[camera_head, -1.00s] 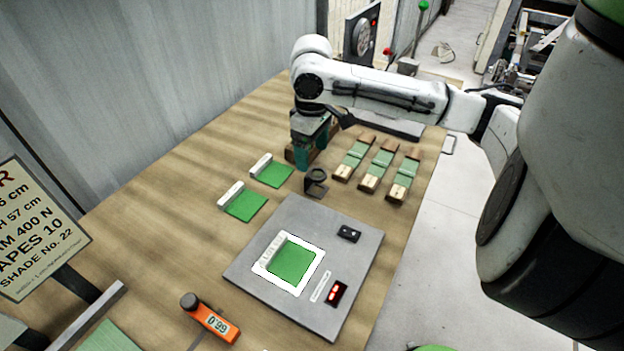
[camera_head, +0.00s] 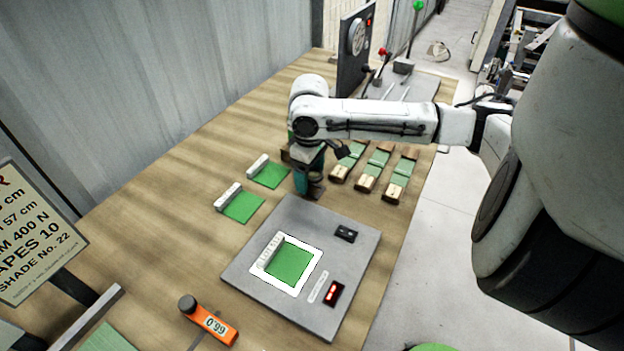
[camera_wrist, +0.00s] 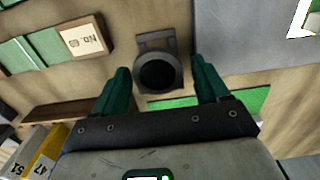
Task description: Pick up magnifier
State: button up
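The magnifier (camera_wrist: 157,72) is a small dark grey folding loupe with a round black lens, standing on the wooden table. In the wrist view it lies between and slightly ahead of my gripper's two teal fingers (camera_wrist: 161,84), which are spread wide on either side of it. The fingers do not touch it in that view. In the head view the magnifier (camera_head: 316,187) is partly hidden by my gripper (camera_head: 305,182), which is low beside it.
A grey panel (camera_head: 345,272) with a white-framed green sample lies in front. Green swatches (camera_head: 243,207) lie to the left, wooden sample blocks (camera_head: 370,180) to the right. An orange gauge (camera_head: 212,322) sits near the front. A machine with levers (camera_head: 405,66) stands behind.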

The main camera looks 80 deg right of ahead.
jog(key=c, duration=0.9)
jog(key=shift+r, duration=0.15)
jog(key=shift+r, duration=0.25)
notch_tip(320, 180, up, 2)
jog(key=shift+r, duration=0.25)
jog(key=s+a+r+p, duration=0.6)
jog(key=a+p, duration=0.1)
jog(key=s+a+r+p, duration=0.3)
jog(key=r+p, duration=0.1)
jog(key=shift+a, duration=0.15)
